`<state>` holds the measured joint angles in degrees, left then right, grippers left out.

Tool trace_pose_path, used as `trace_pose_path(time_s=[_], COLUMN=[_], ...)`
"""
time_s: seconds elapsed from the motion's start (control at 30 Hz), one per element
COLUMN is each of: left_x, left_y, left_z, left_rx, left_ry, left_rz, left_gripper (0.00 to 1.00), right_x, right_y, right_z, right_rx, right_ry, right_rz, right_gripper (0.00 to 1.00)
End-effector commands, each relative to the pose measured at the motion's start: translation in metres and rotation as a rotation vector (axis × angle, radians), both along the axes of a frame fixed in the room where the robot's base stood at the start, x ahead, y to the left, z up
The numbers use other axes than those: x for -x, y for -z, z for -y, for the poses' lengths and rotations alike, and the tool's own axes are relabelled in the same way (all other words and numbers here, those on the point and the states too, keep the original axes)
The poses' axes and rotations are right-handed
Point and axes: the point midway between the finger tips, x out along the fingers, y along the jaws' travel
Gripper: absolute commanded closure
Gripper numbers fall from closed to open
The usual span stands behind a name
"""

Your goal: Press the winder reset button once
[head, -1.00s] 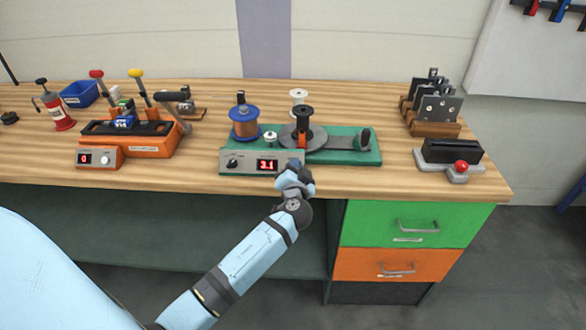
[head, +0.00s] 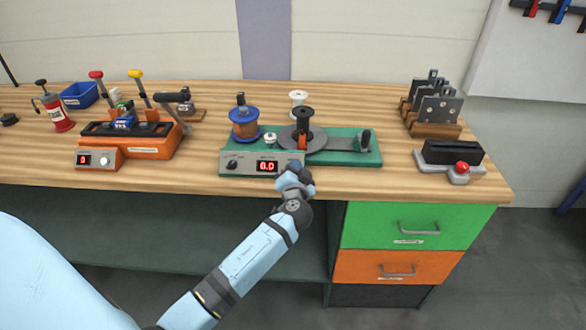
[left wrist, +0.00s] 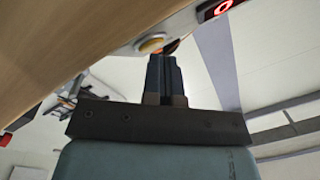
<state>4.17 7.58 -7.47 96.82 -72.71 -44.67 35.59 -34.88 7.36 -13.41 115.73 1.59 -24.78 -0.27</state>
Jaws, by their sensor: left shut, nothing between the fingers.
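The winder has a green base (head: 350,148) and a grey front panel (head: 246,169) with a black knob at its left. Its red display (head: 267,166) reads 0.0. In the left wrist view a round yellowish button (left wrist: 152,43) sits on the panel, near the lit display (left wrist: 215,9). My left gripper (head: 295,168) is at the right end of the panel and hides the button in the head view. In the wrist view its closed, empty fingers (left wrist: 163,60) are right by the button; I cannot tell whether they touch it.
An orange device (head: 135,146) stands left of the winder, with a blue bin (head: 80,94) and a red bottle (head: 58,112) farther left. A black block with a red button (head: 461,167) stands at the right. The bench front between is clear.

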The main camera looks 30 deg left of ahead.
Motion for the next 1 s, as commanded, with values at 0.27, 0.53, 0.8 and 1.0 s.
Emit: trace_pose_path(time_s=[0.27, 0.53, 0.8, 1.0], left_x=[-0.001, 0.000, 0.009, 0.009], left_y=[0.001, 0.000, -0.009, -0.009], left_z=[-0.001, 0.000, 0.005, 0.005], left_rx=[0.000, 0.000, 0.001, 0.000], left_ry=[-0.001, -0.001, 0.000, -0.001], left_rz=[-0.001, -0.001, -0.001, -0.001], left_gripper=[1.00, 1.00, 1.00, 1.00], right_x=[0.000, -0.001, -0.001, -0.001], right_y=[0.001, -0.002, -0.006, -0.005], right_z=[0.000, 0.000, 0.000, 0.000], right_rx=[0.000, -0.002, -0.002, -0.001], right_ry=[0.000, 0.000, 0.000, 0.000], right_rz=[0.001, 0.006, 0.006, 0.004], right_gripper=[0.57, 0.57, 0.57, 0.57])
